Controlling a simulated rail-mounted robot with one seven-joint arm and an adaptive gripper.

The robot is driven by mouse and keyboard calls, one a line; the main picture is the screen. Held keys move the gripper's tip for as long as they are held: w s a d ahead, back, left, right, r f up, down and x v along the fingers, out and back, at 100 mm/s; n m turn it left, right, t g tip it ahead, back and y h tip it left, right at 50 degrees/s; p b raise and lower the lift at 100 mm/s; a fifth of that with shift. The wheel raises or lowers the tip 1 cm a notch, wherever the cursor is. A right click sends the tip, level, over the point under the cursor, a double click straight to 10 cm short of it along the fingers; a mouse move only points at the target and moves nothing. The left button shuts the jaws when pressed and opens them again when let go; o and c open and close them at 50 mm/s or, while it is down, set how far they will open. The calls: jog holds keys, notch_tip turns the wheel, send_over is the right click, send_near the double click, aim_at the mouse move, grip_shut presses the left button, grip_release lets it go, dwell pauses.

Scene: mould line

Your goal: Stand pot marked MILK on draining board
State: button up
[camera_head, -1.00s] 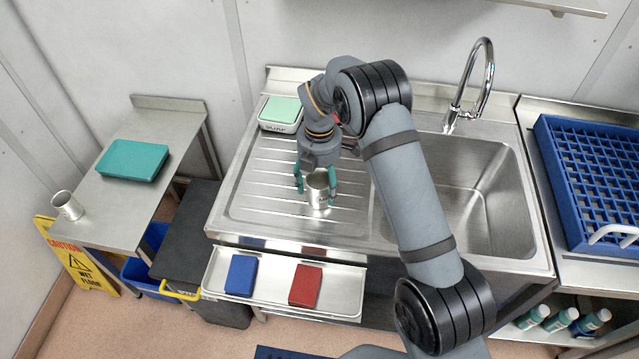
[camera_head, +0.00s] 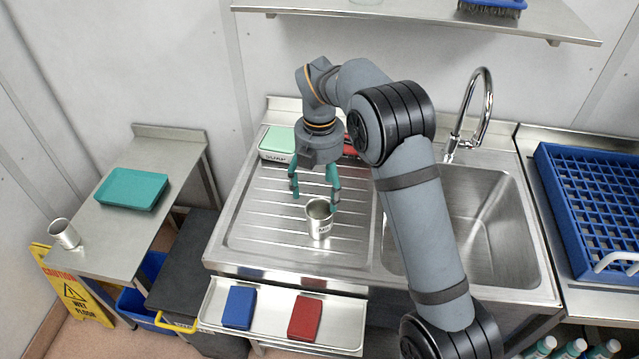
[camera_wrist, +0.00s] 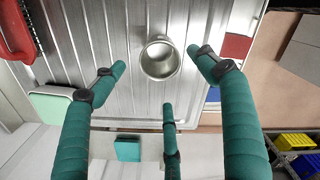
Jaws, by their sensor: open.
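A metal pot (camera_head: 319,222) with dark lettering on its side stands upright on the ribbed draining board (camera_head: 262,215), left of the sink. The lettering is too small to read for certain. My gripper (camera_head: 315,198) is open and empty above and just behind the pot. In the wrist view the pot (camera_wrist: 160,60) shows from above, between and beyond the spread green fingers (camera_wrist: 165,85), not touching them. A second metal pot (camera_head: 64,233) sits tilted-looking on the side table at the left; no marking shows on it.
A scale with a green top (camera_head: 278,143) and a red item (camera_head: 350,147) are at the board's back. A tray (camera_head: 265,325) at the front holds a blue and a red block. The sink (camera_head: 480,235) and tap (camera_head: 475,110) lie right. A teal tray (camera_head: 131,188) is left.

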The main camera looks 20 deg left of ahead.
jog(key=shift+r, duration=1.25)
